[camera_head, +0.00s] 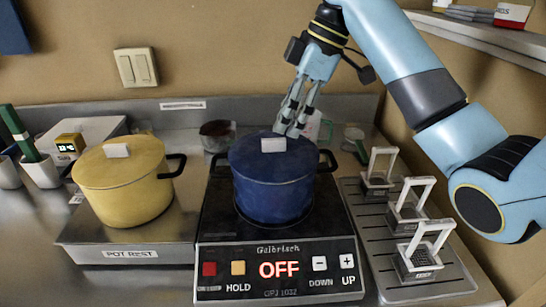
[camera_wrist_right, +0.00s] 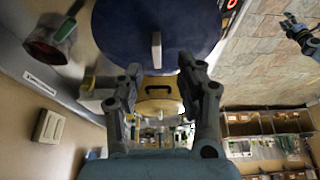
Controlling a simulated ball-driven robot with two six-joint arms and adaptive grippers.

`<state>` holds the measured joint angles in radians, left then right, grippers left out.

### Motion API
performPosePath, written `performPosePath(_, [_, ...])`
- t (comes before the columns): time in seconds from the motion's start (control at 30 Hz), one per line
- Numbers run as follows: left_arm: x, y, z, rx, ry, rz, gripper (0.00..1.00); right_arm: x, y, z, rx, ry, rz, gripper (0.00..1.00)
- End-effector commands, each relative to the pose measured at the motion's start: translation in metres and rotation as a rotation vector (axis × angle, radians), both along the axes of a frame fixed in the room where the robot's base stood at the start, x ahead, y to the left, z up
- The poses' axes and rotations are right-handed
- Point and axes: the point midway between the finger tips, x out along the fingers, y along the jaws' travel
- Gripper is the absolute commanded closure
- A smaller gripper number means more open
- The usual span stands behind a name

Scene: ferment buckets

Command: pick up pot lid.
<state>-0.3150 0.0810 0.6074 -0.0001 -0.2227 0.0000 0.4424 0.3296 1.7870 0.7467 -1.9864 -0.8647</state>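A blue pot (camera_head: 272,190) stands on the black cooker and wears a blue lid (camera_head: 300,157) with a pale block handle (camera_head: 273,144). A yellow pot (camera_head: 125,195) with a yellow lid and pale handle stands on the pot rest to its left. My right gripper (camera_head: 291,128) points down over the back right of the blue lid. In the right wrist view it (camera_wrist_right: 160,72) is open and empty, with the pale handle just ahead of the gap; contact is not visible. My left gripper (camera_wrist_right: 297,27) seems to show small at that view's right edge, its opening unclear.
The cooker (camera_head: 276,270) reads OFF. The pot rest (camera_head: 100,248) is at left. Several small baskets with upright handles stand on a grooved tray (camera_head: 440,290) at right. A shelf (camera_head: 480,30) juts out at upper right.

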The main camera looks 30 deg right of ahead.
Motion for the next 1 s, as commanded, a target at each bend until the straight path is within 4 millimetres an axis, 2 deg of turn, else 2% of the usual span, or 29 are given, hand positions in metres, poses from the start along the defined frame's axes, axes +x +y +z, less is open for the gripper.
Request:
performPosePath(0.17, [0.014, 0.0, 0.014, -0.001, -0.021, -0.001, 0.6, 0.008, 0.012, -0.021, 0.004, 0.005, 0.0, 0.62])
performPosePath(0.33, [0.032, -0.001, 0.017, -0.001, -0.049, -0.002, 0.6, 0.012, 0.017, -0.04, 0.001, 0.002, 0.0, 0.62])
performPosePath(0.57, [0.027, -0.001, 0.016, -0.001, -0.041, -0.001, 0.6, 0.012, 0.018, -0.043, 0.001, 0.001, -0.001, 0.62])
performPosePath(0.87, [0.017, -0.001, 0.015, -0.002, -0.026, -0.001, 0.6, 0.012, 0.018, -0.043, 0.0, 0.0, -0.001, 0.99])
performPosePath(1.0, [0.017, -0.001, 0.015, -0.002, -0.026, 0.0, 0.6, 0.012, 0.018, -0.043, 0.0, 0.0, 0.0, 1.0])
